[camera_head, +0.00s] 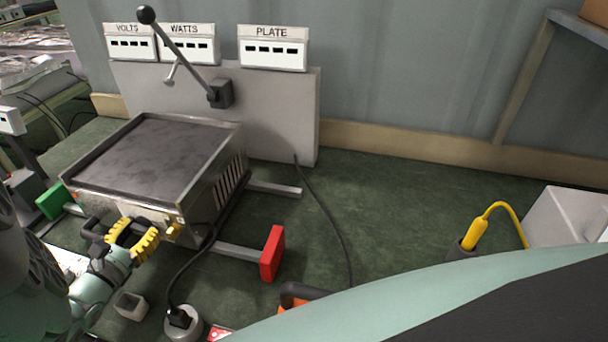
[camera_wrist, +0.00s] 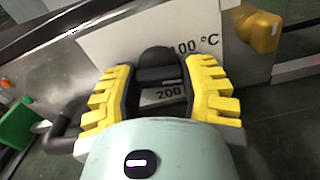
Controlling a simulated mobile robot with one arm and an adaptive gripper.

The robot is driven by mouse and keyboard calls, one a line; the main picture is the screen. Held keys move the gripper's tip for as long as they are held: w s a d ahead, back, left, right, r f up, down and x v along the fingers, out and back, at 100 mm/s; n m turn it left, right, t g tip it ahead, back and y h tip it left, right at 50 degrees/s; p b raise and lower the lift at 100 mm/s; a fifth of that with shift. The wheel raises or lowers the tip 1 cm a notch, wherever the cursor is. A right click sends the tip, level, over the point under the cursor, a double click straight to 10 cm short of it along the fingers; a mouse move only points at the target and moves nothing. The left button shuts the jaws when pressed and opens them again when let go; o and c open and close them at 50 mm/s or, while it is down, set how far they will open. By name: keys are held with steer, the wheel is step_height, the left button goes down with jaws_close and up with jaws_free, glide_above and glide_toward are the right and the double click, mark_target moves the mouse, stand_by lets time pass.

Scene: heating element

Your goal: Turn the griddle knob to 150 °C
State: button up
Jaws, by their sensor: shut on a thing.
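The griddle (camera_head: 150,150) has a dark flat plate and stands on the green surface at the left. Its front panel carries a white temperature label (camera_wrist: 110,40); "00 °C" and "200" are readable, the rest is hidden. The black griddle knob (camera_wrist: 157,68) sits on this panel between my fingers. My gripper (camera_head: 134,236) is at the griddle's front, its yellow ribbed fingers shut on the knob from both sides; it also shows in the wrist view (camera_wrist: 160,88). The knob's pointer and its exact setting cannot be read.
A yellow knob (camera_wrist: 262,32) is on the panel right of my gripper. A black handle (camera_wrist: 62,135) is at its left. A lever (camera_head: 180,50) and meters marked VOLTS, WATTS and PLATE (camera_head: 273,48) stand behind. A red block (camera_head: 272,253) and black cable (camera_head: 335,215) lie right.

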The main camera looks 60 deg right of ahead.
steer(key=shift+c, duration=1)
steer(key=shift+a+r+m+p, duration=0.1)
steer(key=shift+m+p, duration=0.25)
steer(key=shift+m, duration=1.65)
steer(key=o, duration=1.2)
steer(key=v, duration=1.2)
